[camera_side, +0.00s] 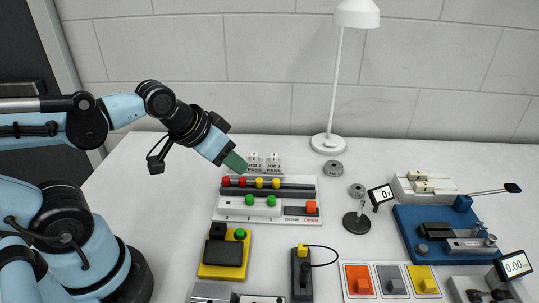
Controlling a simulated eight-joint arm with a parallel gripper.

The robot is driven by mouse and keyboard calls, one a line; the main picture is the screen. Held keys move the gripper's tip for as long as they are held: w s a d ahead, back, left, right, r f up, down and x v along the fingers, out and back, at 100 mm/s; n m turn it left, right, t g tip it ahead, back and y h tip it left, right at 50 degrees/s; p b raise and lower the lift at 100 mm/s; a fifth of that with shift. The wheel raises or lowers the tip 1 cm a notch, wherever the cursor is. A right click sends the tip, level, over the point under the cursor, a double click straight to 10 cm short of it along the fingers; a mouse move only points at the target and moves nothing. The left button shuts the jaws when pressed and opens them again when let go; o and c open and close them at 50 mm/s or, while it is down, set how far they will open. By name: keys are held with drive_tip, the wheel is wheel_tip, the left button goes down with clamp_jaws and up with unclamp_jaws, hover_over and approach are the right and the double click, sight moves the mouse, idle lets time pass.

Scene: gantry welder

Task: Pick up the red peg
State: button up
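A red peg (226,181) stands at the left end of the dark rail on the white peg board (228,213). A second red peg (242,182) stands just right of it. Only their round red tops show clearly. My gripper (237,163) hangs at a slant above and behind these red pegs, seemingly apart from them. Its end looks like a solid green block. I cannot tell whether that is its fingers or something held, or whether it is open or shut.
Labelled white blocks (264,161) stand behind the board. A yellow-black box (224,256) lies in front. A white lamp (329,143) stands behind right.

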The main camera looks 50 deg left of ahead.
drive_tip(key=n+g, duration=0.6)
drive_tip(key=g, duration=0.1)
hover_over(226, 178)
drive_tip(key=shift+s+f, duration=0.15)
drive_tip(key=shift+f, duration=1.35)
drive_tip(key=shift+s+f, duration=0.15)
drive_tip(key=shift+f, duration=1.35)
drive_tip(key=shift+w+f, duration=0.15)
drive_tip(key=shift+f, duration=1.15)
drive_tip(key=shift+w+f, duration=0.1)
drive_tip(key=shift+f, duration=1.15)
clamp_jaws()
